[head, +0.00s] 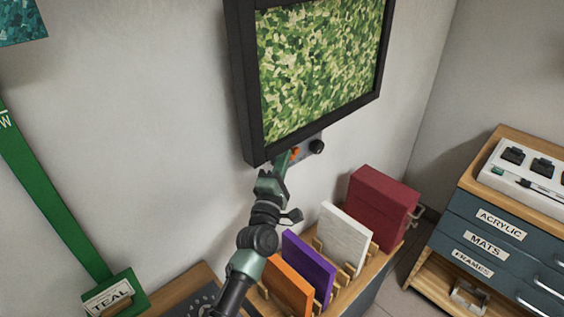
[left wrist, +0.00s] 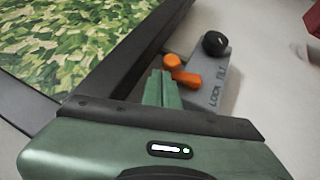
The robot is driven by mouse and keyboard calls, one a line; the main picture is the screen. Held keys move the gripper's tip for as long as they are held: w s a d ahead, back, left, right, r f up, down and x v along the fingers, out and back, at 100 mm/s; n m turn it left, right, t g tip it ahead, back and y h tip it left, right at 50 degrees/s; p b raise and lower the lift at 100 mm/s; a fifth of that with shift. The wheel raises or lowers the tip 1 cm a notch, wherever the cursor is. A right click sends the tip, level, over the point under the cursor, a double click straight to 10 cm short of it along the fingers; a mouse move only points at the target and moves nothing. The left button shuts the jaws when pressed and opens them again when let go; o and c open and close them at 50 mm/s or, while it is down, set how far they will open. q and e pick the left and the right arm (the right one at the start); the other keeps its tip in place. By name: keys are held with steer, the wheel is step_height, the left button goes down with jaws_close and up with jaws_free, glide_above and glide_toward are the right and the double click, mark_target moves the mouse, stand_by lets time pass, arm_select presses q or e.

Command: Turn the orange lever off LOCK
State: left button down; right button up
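The orange lever (head: 295,153) sits on a small grey plate under the lower edge of the framed green-leaf panel (head: 318,65). In the left wrist view the lever (left wrist: 187,79) has a round orange end and a short bar pointing to the side with the printed words LOCK and TILT on the grey plate (left wrist: 215,88). A black knob (left wrist: 215,43) is beside it. My left gripper (left wrist: 163,78) has its green fingers close together, with nothing seen between them. Its tips are right by the lever; I cannot tell if they touch. My right gripper is not in view.
Below are a wooden rack with orange, purple (head: 308,268) and white (head: 344,236) boards and a dark red box (head: 381,208). A labelled drawer cabinet (head: 490,235) stands at the right. A green TEAL strip (head: 50,195) is on the left. The wall between is bare.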

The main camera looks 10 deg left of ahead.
arm_select(q)
steer(key=b+v, duration=0.2)
steer(key=v, duration=0.5)
steer(key=shift+s, duration=0.3)
steer(key=shift+f, duration=0.1)
